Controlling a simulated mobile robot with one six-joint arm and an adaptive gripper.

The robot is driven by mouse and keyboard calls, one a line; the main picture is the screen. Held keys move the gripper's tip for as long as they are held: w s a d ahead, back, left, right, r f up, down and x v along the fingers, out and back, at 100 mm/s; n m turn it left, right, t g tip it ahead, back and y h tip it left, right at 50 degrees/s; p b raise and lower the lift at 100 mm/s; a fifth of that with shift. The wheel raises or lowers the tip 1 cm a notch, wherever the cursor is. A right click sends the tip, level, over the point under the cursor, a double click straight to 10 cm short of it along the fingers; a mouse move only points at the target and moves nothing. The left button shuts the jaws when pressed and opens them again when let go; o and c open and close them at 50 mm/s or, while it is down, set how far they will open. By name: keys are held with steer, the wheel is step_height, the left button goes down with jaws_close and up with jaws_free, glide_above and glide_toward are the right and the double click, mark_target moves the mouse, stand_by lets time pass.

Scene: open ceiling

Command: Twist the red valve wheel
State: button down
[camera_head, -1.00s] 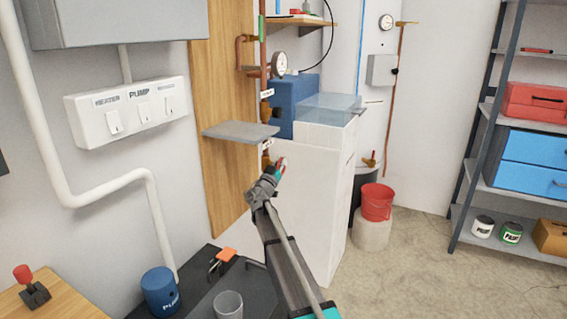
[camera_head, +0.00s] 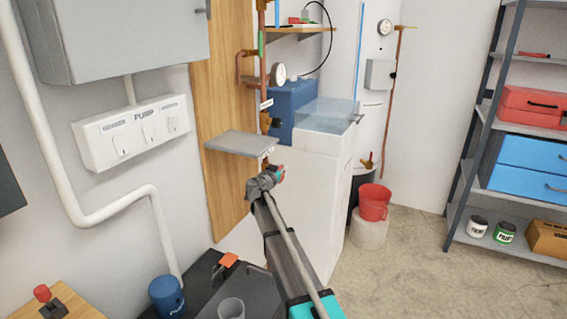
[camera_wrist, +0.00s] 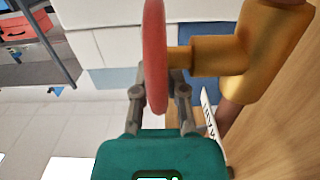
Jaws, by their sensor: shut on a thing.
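The red valve wheel (camera_wrist: 155,50) shows edge-on in the wrist view, upright at the picture's middle. Its stem runs right into a brass valve body (camera_wrist: 232,58) beside the wooden board. My gripper (camera_wrist: 159,84) has one finger on each side of the wheel's rim and is shut on it. In the head view, my gripper (camera_head: 274,175) is just below the grey shelf, at the copper pipe. There the wheel is mostly hidden by the gripper and too small to make out clearly.
A grey shelf (camera_head: 242,143) juts out just above my gripper. A white cabinet (camera_head: 308,205) stands close behind it. A black bench top (camera_head: 203,292) with a glass (camera_head: 231,309) lies below. Open floor (camera_head: 410,265) is at right.

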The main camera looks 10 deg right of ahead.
steer(key=g+p, duration=0.1)
steer(key=g+y+p, duration=0.1)
steer(key=p, duration=0.1)
steer(key=g+y+p, duration=0.1)
steer(key=p, duration=0.1)
steer(key=shift+w+d+r, duration=0.1)
steer(key=shift+w+d, duration=0.15)
steer(key=shift+d, duration=0.1)
steer(key=shift+w+d+f+g+y+p, duration=0.15)
steer(key=shift+f+g+y+p, duration=0.2)
steer(key=shift+g+y+p, duration=0.85)
steer(key=shift+f+h+p, duration=0.1)
steer(key=shift+h+p, duration=0.2)
steer(key=c, duration=0.7)
jaws_free()
